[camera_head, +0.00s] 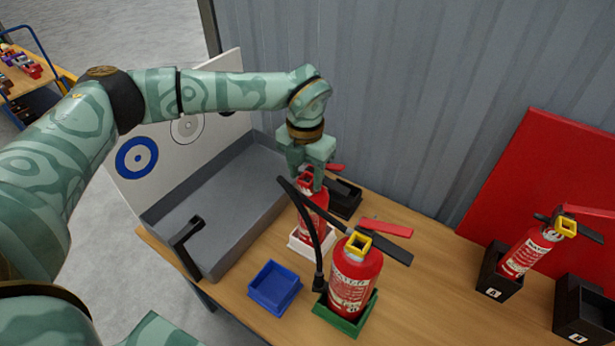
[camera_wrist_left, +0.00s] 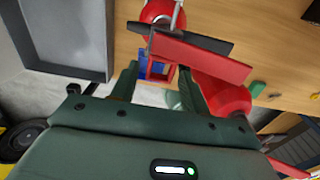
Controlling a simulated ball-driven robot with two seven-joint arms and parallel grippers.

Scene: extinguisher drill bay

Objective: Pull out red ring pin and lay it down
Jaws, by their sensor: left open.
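In the head view, a red extinguisher (camera_head: 314,222) stands in a white tray (camera_head: 301,243) on the table. My left gripper (camera_head: 309,172) is over its top, pointing down, and hides most of its head. In the wrist view, a red square ring (camera_wrist_left: 158,71) shows below the extinguisher's red lever (camera_wrist_left: 205,57) and black lever (camera_wrist_left: 190,43). My left gripper (camera_wrist_left: 158,67) is open, with one finger on each side of the ring; I cannot tell whether they touch it. The ring appears to be still at the extinguisher's head. My right gripper is out of view.
A second extinguisher (camera_head: 354,281) with a yellow ring (camera_head: 357,244) stands close in front, in a green tray (camera_head: 345,322). A blue tray (camera_head: 274,288) looks empty. A grey basin (camera_head: 215,215) is left; a black tray (camera_head: 345,199) is behind. Another extinguisher (camera_head: 528,252) stands right.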

